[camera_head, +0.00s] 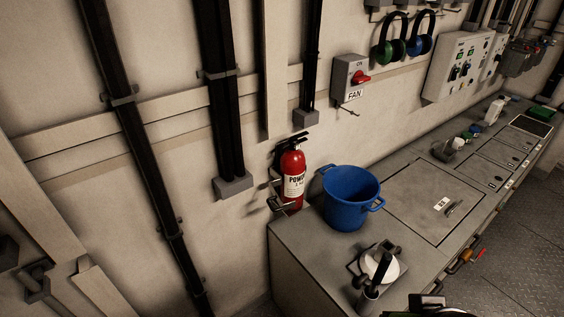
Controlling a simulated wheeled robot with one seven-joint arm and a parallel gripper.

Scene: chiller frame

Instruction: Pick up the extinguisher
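The red extinguisher (292,176) stands upright at the left end of the grey counter, close against the wall. It has a black handle on top and a white label with dark lettering. A bracket-like metal piece shows near its lower part; I cannot tell whether it clasps the extinguisher. The blue pot (350,200) stands just to its right, with only a small gap between them.
The grey counter (395,208) runs to the upper right. A white round item (380,268) with dark pieces lies near its front. A dark object (428,302) is cut off at the bottom edge. The fan switch box (351,77) and dark vertical pipes are on the wall.

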